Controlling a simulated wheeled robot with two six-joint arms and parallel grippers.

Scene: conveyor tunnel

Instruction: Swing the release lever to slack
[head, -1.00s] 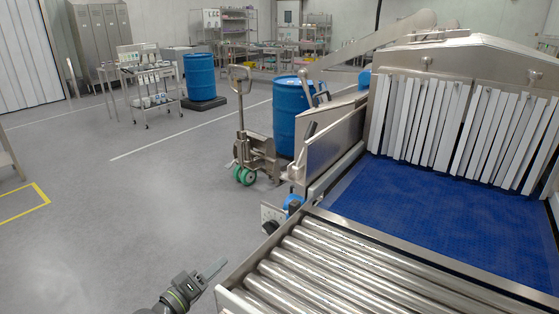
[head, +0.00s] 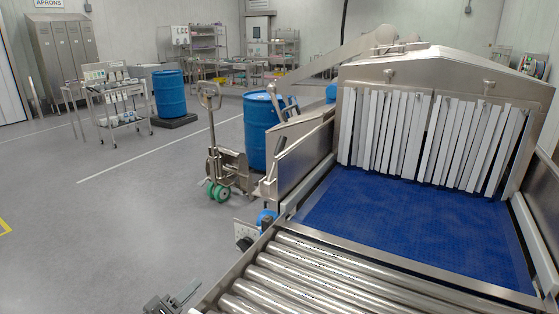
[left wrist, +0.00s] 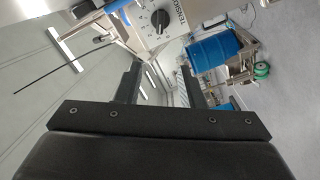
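A metal lever with a round knob (head: 272,89) stands tilted at the near-left side of the conveyor tunnel, in front of a blue drum; I cannot read a slack mark by it. A small control box with a dark knob (head: 245,240) sits low beside the roller bed. In the left wrist view this dial (left wrist: 160,19) is close, on a pale panel lettered "TENSION". My left gripper (head: 184,297) is at the bottom of the head view, left of the rollers and apart from the lever. In the left wrist view its fingers (left wrist: 158,88) are spread with nothing between them. My right gripper is out of view.
The roller bed (head: 300,275) leads to a blue belt (head: 410,215) and a strip curtain (head: 430,140). A pallet jack (head: 222,165) and blue drum (head: 260,130) stand left of the tunnel. Another drum (head: 169,93) and a cart (head: 120,95) are farther back. The floor at left is clear.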

